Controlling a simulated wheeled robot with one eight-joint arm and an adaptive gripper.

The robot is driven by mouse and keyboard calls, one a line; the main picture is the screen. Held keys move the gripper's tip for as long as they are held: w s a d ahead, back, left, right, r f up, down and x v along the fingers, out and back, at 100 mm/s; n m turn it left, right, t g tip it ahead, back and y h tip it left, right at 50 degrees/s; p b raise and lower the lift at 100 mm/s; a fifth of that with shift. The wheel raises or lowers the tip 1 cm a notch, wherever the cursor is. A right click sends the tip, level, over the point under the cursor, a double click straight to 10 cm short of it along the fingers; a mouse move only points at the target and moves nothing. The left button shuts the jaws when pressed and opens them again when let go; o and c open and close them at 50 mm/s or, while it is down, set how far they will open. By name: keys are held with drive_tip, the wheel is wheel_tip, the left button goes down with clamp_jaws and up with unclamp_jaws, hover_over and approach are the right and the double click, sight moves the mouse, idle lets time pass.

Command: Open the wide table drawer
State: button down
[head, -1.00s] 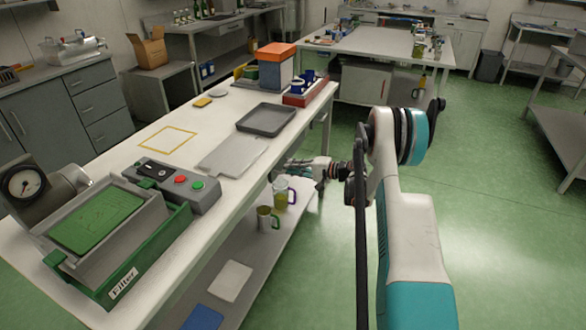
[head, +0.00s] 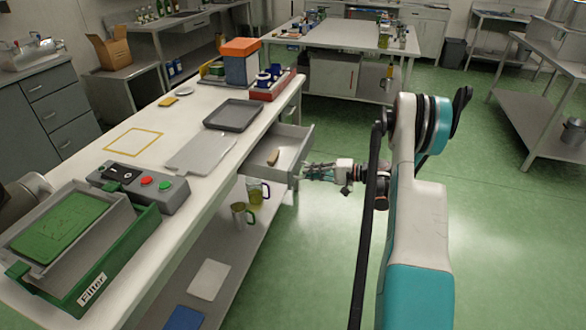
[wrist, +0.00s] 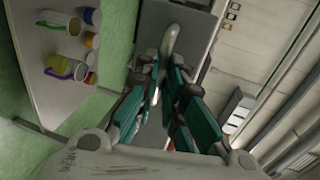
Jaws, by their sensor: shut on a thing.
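The wide table drawer (head: 276,152) stands pulled out from under the white worktable (head: 150,130), with a small tan-brown object (head: 273,157) lying inside. My gripper (head: 305,172) is at the drawer's front, on its outer side. In the wrist view my gripper (wrist: 166,85) has its teal fingers on either side of a pale curved handle (wrist: 172,40), which stands out from the grey drawer front (wrist: 195,25). The fingers are shut on the handle, though their exact contact is partly hidden.
On the worktable are a grey tray (head: 233,114), a control box (head: 138,185) and a green filter box (head: 120,262). A metal mug (head: 240,215) and a glass jug (head: 257,191) stand on the lower shelf. Green floor to the right is open.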

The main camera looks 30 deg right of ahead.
drive_tip(key=f+v, duration=0.1)
drive_tip(key=v, duration=0.5)
drive_tip(key=shift+s+d, duration=0.2)
drive_tip(key=shift+s, duration=0.05)
drive_tip(key=shift+f, duration=0.15)
drive_tip(key=c, duration=1.7)
unclamp_jaws()
drive_tip(key=v, duration=1.2)
drive_tip(key=shift+a, duration=0.1)
